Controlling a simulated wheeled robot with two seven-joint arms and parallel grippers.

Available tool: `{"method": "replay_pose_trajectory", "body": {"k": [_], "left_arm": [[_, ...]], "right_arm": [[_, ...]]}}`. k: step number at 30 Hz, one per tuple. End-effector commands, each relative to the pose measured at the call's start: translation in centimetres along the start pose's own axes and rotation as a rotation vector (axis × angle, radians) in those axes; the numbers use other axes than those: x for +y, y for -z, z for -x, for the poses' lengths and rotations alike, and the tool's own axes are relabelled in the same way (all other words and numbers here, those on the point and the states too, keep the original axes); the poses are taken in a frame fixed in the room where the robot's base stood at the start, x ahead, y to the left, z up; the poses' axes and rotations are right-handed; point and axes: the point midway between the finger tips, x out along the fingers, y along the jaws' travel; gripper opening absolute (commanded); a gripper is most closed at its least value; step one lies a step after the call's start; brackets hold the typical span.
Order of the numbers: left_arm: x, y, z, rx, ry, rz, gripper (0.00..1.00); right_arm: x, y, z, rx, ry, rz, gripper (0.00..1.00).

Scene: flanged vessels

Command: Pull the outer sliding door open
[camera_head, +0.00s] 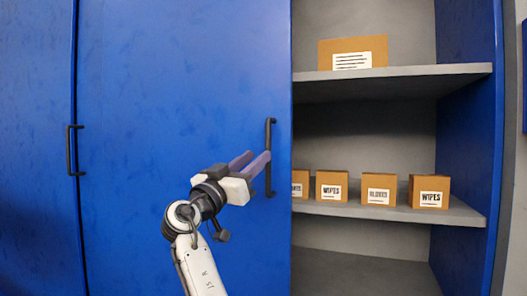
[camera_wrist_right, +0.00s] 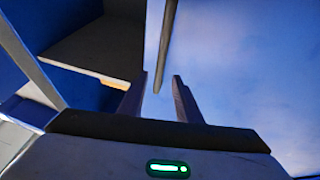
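A large blue sliding door (camera_head: 170,110) fills the middle of the head view, its right edge beside the open shelf bay. A dark vertical bar handle (camera_head: 270,132) is fixed near that edge. My right gripper (camera_head: 259,157) is at the handle's lower half, with its two purple-grey fingers pointing at it. In the right wrist view, the fingers of my right gripper (camera_wrist_right: 157,80) are apart, and the handle (camera_wrist_right: 166,45) runs down to between their tips. A gap shows on both sides of the bar; contact is not visible. My left gripper is out of view.
Another blue panel (camera_head: 35,100) stands at the left, with a dark handle (camera_head: 70,150) near the seam. The open bay has grey shelves (camera_head: 400,84). A large carton (camera_head: 330,55) sits on the upper shelf and several small boxes (camera_head: 379,188) on the lower one.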

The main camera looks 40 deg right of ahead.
Motion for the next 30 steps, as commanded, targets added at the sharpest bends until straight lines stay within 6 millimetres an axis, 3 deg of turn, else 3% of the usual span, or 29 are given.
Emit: {"method": "replay_pose_trajectory", "body": {"k": [3,8,26,30], "left_arm": [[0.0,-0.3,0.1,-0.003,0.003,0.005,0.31],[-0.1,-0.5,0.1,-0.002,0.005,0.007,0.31],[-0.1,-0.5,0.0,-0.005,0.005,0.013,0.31],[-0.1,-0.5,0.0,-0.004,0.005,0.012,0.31]], "right_arm": [[0.0,0.0,1.9,-0.001,0.002,0.000,0.31],[0.1,0.0,3.1,-0.001,-0.001,0.000,0.31],[0.0,-0.1,3.3,-0.002,0.001,0.001,0.31],[-1.0,-3.0,4.4,-0.036,0.060,0.033,0.31]]}}
